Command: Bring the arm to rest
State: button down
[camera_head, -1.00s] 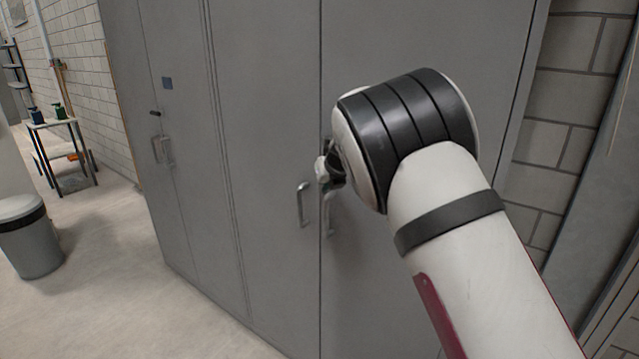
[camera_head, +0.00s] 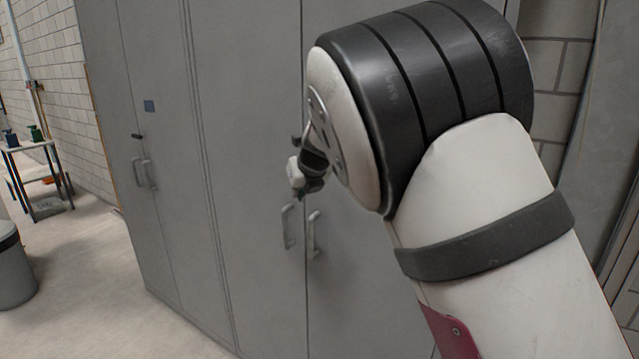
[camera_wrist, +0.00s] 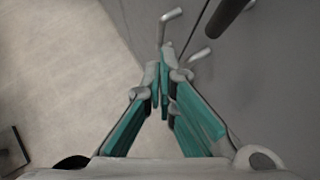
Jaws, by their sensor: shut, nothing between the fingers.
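My arm fills the right half of the head view, its white and black links raised in front of a grey cabinet (camera_head: 255,120). My gripper is mostly hidden behind the arm's elbow in the head view. In the wrist view, my gripper (camera_wrist: 161,85) points down past the cabinet front, its two teal-lined fingers together and holding nothing. Two bar handles (camera_wrist: 172,14) of the cabinet show just beyond the fingertips, apart from them as far as I can tell. The same pair of handles (camera_head: 288,226) shows in the head view, on closed doors.
A dark rod-like handle (camera_wrist: 228,15) is at the top of the wrist view. A grey bin (camera_head: 14,270) and a small table (camera_head: 35,147) with bottles stand at the left. Pale floor (camera_head: 85,300) is clear before the cabinet. A brick wall (camera_head: 562,65) is at the right.

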jog(key=s+d+r+n+g, duration=0.1)
jog(key=s+d+r+n, duration=0.3)
jog(key=s+d+n, duration=0.45)
jog(key=s+d+r+n+g, duration=0.1)
jog(key=s+d+r+n, duration=0.35)
jog(key=s+d, duration=0.6)
jog(key=s+d+f+n+h, duration=0.1)
jog(key=s+d+n, duration=0.2)
jog(key=s+n, duration=0.2)
jog(key=s+d+f+n+h, duration=0.1)
jog(key=s+d+n, duration=0.3)
jog(key=s, duration=0.8)
jog(key=s+d+f+n+h, duration=0.2)
jog(key=s+d+f+n, duration=0.1)
jog(key=s+n, duration=0.4)
jog(key=shift+s+d+f+n+g, duration=0.2)
jog(key=shift+s+n+g, duration=0.15)
jog(key=shift+s, duration=0.85)
